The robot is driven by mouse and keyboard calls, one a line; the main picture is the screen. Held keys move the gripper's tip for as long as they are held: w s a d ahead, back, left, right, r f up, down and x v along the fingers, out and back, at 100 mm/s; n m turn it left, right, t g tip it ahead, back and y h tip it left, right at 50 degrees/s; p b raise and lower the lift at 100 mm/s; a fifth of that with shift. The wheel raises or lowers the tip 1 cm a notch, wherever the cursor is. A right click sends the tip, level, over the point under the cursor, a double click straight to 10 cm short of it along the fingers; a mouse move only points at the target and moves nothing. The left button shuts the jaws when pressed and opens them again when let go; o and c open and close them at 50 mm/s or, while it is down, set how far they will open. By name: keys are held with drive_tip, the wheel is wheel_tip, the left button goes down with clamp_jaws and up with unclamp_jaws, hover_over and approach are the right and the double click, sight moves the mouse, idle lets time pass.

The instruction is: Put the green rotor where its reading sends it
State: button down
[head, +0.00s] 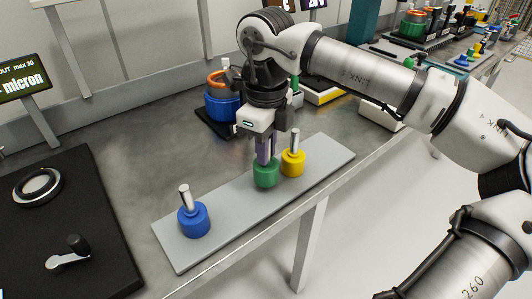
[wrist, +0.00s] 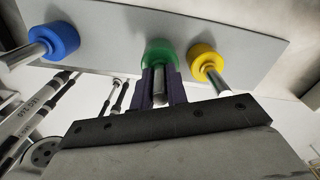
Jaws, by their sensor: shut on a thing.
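The green rotor (head: 265,174) stands on the grey board between the blue and yellow rotors. My gripper (head: 266,152) is above it, pointing down, with its dark fingers shut on the rotor's shaft. The wrist view shows the green rotor (wrist: 158,52) with its metal shaft between the two fingers (wrist: 160,85). I cannot tell whether its base still touches the board.
The blue rotor (head: 194,218) stands at the board's (head: 235,212) near left end. The yellow rotor (head: 293,162) stands close right of the green one. A black plate (head: 75,215) with a ring and crank lies left. A blue housing with orange windings (head: 220,100) is behind my gripper.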

drive_tip(key=shift+f, duration=0.8)
drive_tip(key=shift+f, duration=0.1)
drive_tip(key=c, duration=1.8)
unclamp_jaws()
drive_tip(key=shift+f, duration=0.15)
drive_tip(key=shift+c, duration=0.2)
drive_tip(key=o, duration=0.5)
drive_tip(key=shift+c, duration=0.2)
wheel_tip(320, 180, up, 12)
drive_tip(key=shift+r, duration=0.25)
